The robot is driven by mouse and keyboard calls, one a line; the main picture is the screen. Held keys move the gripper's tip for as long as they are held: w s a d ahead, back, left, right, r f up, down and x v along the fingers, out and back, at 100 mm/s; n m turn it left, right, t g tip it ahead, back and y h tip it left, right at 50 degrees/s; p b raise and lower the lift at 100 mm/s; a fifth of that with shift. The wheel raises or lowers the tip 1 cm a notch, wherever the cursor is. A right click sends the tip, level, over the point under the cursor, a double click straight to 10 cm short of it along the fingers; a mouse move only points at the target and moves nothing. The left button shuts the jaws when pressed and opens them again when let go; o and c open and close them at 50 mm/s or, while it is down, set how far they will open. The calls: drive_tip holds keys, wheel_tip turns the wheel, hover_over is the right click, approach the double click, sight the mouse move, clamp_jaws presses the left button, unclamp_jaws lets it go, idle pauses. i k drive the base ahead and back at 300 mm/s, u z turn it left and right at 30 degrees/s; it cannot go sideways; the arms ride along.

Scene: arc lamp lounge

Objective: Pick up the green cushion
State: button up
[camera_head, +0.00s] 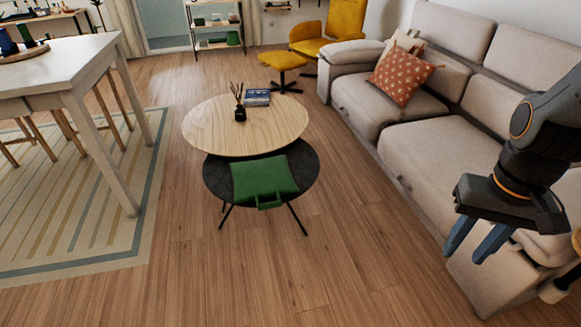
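The green cushion (264,178) lies on the lower, dark round table (305,181) in the middle of the room. A green strap or handle hangs at its near edge. The cushion's far edge meets the rim of the higher wooden round table (270,134) in the picture. My gripper (470,243) is at the right side, in front of the sofa, well apart from the cushion. Its two blue-grey fingers point down with a gap between them and nothing visible in it.
A beige sofa (449,156) with a rust patterned cushion (403,76) fills the right. The wooden table holds a reed diffuser (240,112) and books (257,97). A white table (58,65) stands on a striped rug (66,240) at left. The wooden floor in front is clear.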

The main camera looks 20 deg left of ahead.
sight(257, 179)
drive_tip(key=u, duration=0.05)
drive_tip(key=i, duration=0.65)
drive_tip(key=u, duration=0.75)
drive_tip(key=i, duration=0.4)
drive_tip(key=u, duration=0.35)
